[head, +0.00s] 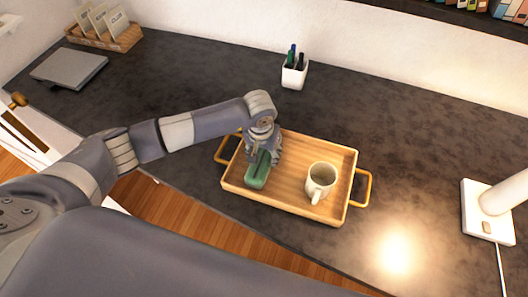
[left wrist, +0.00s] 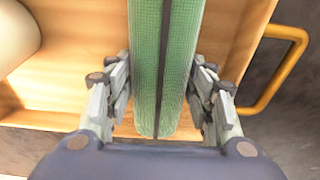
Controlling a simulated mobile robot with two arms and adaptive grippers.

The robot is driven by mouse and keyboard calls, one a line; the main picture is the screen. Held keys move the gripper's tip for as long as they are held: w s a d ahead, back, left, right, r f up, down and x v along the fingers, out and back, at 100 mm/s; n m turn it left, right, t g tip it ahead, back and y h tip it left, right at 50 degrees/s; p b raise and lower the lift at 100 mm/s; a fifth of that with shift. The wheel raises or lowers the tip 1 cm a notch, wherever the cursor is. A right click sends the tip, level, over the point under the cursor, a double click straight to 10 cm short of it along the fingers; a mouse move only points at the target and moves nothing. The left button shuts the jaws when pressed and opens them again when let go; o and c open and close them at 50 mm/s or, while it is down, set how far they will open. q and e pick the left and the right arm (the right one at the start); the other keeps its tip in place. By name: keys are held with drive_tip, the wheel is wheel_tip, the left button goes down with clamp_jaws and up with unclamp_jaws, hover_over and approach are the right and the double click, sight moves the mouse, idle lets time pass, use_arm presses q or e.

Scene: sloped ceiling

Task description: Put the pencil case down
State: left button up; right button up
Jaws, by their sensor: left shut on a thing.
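The green pencil case (head: 257,173) is at the left end of the wooden tray (head: 290,203) in the head view. My left gripper (head: 264,157) reaches down over it from above and is shut on it. In the left wrist view the pencil case (left wrist: 165,60) runs between the two fingers (left wrist: 165,98), with a dark line along its middle. The tray floor shows beneath it; whether the case touches the floor I cannot tell. My right gripper is not in view.
A white mug (head: 320,181) stands on the tray's right half. The tray has handles at both ends (head: 361,188). A pen cup (head: 295,72) stands behind, a closed grey laptop (head: 69,68) at left, a lamp base (head: 486,212) at right. The dark desk (head: 400,150) is clear between.

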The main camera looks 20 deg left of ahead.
sight(262, 158)
use_arm(q)
drive_tip(key=shift+f, duration=0.1)
drive_tip(key=o, duration=1.2)
drive_tip(key=shift+r, duration=0.55)
drive_tip(key=r+b, duration=0.1)
drive_tip(key=r, duration=0.2)
drive_tip(key=s+r+b, duration=0.1)
drive_tip(key=r, duration=0.3)
drive_tip(key=r+b, duration=0.1)
drive_tip(key=r, duration=0.3)
drive_tip(key=shift+s+b, duration=0.3)
drive_tip(key=shift+s, duration=0.1)
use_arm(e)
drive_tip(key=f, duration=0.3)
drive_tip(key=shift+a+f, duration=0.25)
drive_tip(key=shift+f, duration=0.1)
